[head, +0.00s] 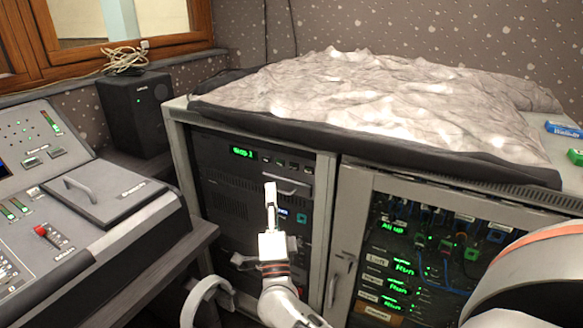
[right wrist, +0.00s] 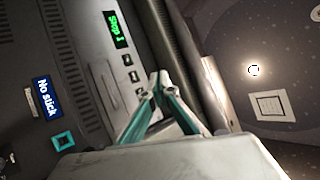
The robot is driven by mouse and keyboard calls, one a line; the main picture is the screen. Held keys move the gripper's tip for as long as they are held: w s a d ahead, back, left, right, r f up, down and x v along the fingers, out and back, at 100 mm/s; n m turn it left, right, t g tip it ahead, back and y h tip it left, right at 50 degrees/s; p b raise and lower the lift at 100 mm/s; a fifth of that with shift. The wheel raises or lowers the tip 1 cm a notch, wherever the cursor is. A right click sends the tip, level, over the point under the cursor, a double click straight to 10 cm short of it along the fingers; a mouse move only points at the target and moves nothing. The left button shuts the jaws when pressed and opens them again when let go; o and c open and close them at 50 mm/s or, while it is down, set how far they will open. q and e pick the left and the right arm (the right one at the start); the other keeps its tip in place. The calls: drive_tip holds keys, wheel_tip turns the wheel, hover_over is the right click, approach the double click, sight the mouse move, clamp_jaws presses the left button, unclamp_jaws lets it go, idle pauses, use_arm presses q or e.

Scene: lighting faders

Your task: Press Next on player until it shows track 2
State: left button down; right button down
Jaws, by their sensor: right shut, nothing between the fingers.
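The player (head: 225,175) is a dark panel in the left bay of the grey cabinet. Its green display (head: 243,152) seems to read "Stop 1"; the right wrist view shows this display (right wrist: 118,30) turned round. A row of small buttons (head: 280,162) runs right of the display; some also show in the right wrist view (right wrist: 133,76). Their markings are too small to tell. My right gripper (head: 270,188) is shut and empty, in front of the panel below the button row. In the right wrist view its fingertips (right wrist: 158,78) appear near the buttons; contact cannot be told. My left gripper is not in view.
A blue "No stick" label (right wrist: 46,97) and a teal square (right wrist: 63,140) sit on the panel. A wired rack (head: 430,255) fills the right bay. A crumpled grey cover (head: 370,95) lies on the cabinet. A fader console (head: 70,210) and speaker (head: 135,112) stand left.

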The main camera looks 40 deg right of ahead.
sight(294, 167)
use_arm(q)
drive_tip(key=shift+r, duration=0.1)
use_arm(e)
drive_tip(key=shift+r, duration=0.1)
use_arm(q)
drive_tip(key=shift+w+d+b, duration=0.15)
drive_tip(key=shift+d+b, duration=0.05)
drive_tip(key=shift+b, duration=0.35)
use_arm(e)
drive_tip(key=w+d, duration=0.1)
drive_tip(key=d, duration=0.1)
drive_tip(key=w+d, duration=0.1)
drive_tip(key=d, duration=0.2)
drive_tip(key=w+d, duration=0.1)
drive_tip(key=d, duration=0.2)
drive_tip(key=shift+w, duration=0.25)
idle(0.7)
drive_tip(key=shift+d, duration=0.15)
drive_tip(key=shift+w+d, duration=0.15)
drive_tip(key=shift+d, duration=0.15)
